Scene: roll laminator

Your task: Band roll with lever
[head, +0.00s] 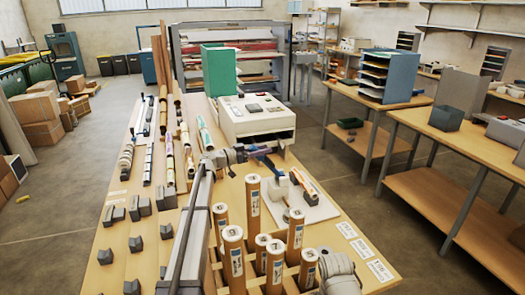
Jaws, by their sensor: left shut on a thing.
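The lever belongs to a small banding stand on a white base plate (312,212) at the table's right middle. A brown roll (304,184) lies slanted in the stand, just right of the lever and gripper. The exact grip point is small and partly hidden by the fingers. Several upright brown rolls (253,205) with white labels stand in front of the plate. My right gripper does not show.
A white laminator (258,122) stands behind the lever. Long rolls and rods lie in rows at the table's left, with several grey blocks (136,244) nearer. White label cards (362,248) lie along the right edge. A green box (219,72) stands behind.

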